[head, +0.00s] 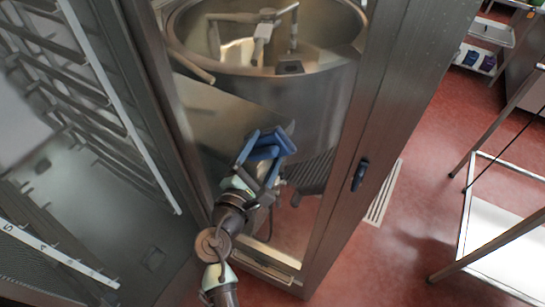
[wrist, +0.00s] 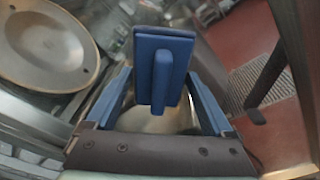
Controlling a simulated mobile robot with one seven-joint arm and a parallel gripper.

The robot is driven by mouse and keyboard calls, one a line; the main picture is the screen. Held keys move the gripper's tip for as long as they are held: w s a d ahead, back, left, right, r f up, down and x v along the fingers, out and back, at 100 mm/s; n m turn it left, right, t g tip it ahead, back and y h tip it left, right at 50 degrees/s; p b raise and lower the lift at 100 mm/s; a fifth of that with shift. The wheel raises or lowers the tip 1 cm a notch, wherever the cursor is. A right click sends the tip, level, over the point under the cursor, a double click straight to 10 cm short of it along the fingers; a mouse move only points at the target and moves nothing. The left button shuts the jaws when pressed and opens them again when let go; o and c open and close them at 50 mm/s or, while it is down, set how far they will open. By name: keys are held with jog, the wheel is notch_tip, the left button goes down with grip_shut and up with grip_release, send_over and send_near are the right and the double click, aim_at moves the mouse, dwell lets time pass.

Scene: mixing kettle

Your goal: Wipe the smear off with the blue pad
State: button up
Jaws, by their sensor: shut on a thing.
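My gripper (head: 258,157) is in the middle of the head view, in front of the steel kettle (head: 318,110). It is shut on the blue pad (head: 272,143), which sits at its fingertips. In the wrist view the blue pad (wrist: 173,42) stands between the two blue fingers, with a raised grip bar on its near face. The pad's far face is hidden. I cannot make out the smear for certain. A pale patch (head: 238,52) shows inside the kettle, but I cannot tell whether it is the smear or a reflection.
A rack with rails (head: 95,70) is at the left. A metal trolley (head: 500,245) stands at the right. Red floor (head: 425,150) lies open between.

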jog(key=shift+w+a, duration=0.35)
jog(key=shift+a, duration=0.2)
jog(key=shift+r, duration=0.1)
jog(key=shift+s+a, duration=0.35)
jog(key=shift+s, duration=0.1)
jog(key=shift+v, duration=2.4)
jog(key=shift+a+f, duration=0.2)
jog(key=shift+f, duration=0.05)
jog(key=v, duration=0.3)
jog(key=shift+w+f+p, duration=0.1)
jog(key=shift+f+p, duration=0.05)
jog(key=shift+p, duration=0.15)
jog(key=shift+w, duration=0.1)
